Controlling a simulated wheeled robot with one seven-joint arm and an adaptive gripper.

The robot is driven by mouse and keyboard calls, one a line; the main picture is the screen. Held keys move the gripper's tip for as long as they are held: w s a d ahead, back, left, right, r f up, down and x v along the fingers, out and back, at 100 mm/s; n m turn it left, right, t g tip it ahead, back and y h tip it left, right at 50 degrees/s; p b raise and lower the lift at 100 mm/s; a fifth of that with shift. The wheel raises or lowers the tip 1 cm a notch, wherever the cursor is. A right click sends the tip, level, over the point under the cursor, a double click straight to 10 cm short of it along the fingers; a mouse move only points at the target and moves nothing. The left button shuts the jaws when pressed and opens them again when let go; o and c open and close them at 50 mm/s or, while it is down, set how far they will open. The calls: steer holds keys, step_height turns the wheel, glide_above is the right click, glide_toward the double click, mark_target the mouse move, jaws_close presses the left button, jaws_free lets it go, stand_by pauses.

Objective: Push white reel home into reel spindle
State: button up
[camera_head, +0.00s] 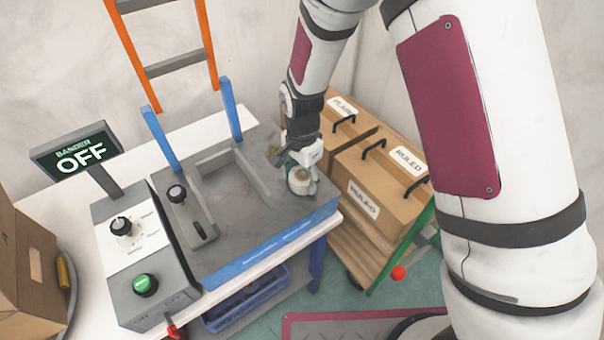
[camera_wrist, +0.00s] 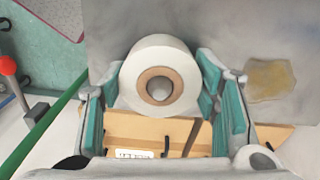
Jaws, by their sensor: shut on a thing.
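The white reel (camera_head: 300,181) is at the right end of the grey machine bed, near its front right corner.
The bander (camera_head: 245,180) has blue uprights and a sign reading OFF (camera_head: 78,152). A control box (camera_head: 140,250) with a green button stands left. Cardboard boxes (camera_head: 375,195) on a cart stand close to the right of my gripper. An orange ladder (camera_head: 128,55) is behind.

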steer(key=shift+f, duration=0.1)
steer(key=o, duration=1.3)
step_height(320, 180, up, 12)
steer(key=s+d+r+n+t, duration=0.25)
steer(key=s+d+r, duration=0.4)
steer(key=r, duration=0.35)
steer(key=s+d+r+n+t, duration=0.2)
steer(key=s+d+r+n, duration=0.3)
steer(key=d+r, duration=0.4)
steer(key=s+d+r+n+t, duration=0.1)
steer(key=s+d+r+n, duration=0.1)
steer(key=s, duration=0.6)
steer(key=shift+s+d+r, duration=0.15)
steer(key=shift+d+r, duration=0.2)
